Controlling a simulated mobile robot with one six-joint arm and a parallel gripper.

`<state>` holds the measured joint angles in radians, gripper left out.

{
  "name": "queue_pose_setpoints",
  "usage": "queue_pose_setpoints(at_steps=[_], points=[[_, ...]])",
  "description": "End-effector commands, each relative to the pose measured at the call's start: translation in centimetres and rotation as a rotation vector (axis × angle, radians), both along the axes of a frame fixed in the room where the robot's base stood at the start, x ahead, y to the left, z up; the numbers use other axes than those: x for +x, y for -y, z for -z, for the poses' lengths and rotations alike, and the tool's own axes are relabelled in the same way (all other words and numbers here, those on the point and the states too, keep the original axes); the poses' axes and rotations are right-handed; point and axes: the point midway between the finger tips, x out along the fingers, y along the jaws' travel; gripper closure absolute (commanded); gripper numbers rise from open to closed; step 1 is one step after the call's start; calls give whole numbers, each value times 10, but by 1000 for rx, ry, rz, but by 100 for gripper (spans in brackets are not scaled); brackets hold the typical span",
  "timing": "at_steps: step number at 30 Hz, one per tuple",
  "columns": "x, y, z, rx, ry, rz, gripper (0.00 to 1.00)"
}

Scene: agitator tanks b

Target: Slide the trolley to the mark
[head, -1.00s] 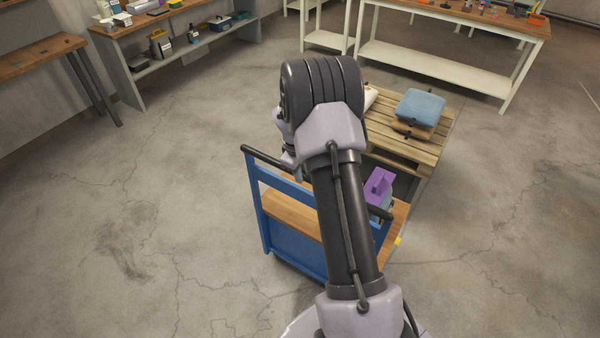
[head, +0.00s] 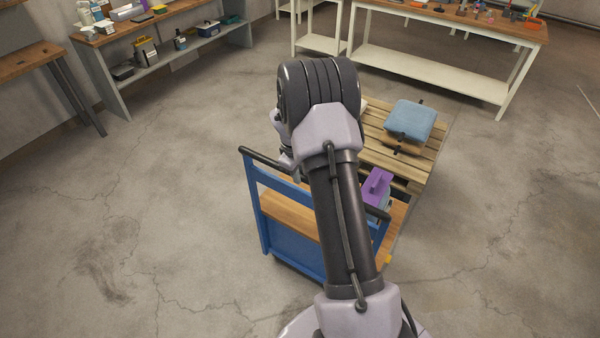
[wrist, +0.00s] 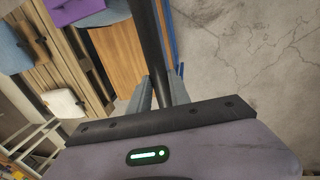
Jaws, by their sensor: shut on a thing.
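The blue trolley (head: 292,240) has a wooden deck (head: 290,210) and a black handle bar (head: 268,163). In the wrist view my gripper (wrist: 160,90) is shut on the handle bar (wrist: 146,30), whose dark tube runs between the fingers. The trolley's wooden deck (wrist: 112,52) lies beyond. A purple thing (head: 376,185) rides on the trolley. No other mark is visible.
A wooden pallet (head: 420,170) with a blue sack (head: 411,120) stands just beyond the trolley, its gap partly hidden. A long workbench (head: 430,72) stands behind it, and shelves (head: 165,50) at the back left. The floor is open to the left and right.

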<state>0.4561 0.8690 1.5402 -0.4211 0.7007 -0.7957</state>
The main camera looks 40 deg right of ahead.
Motion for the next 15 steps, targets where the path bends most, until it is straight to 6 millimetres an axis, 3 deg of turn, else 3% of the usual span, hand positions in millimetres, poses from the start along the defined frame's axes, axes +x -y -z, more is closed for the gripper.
queue_pose_setpoints(at_steps=[8,9,12,15], points=[[1,0,-1,-2,3,-1,100],[1,0,-1,-2,3,-1,71],[1,0,-1,-1,2,-1,56],[1,0,-1,-1,1,0,56]])
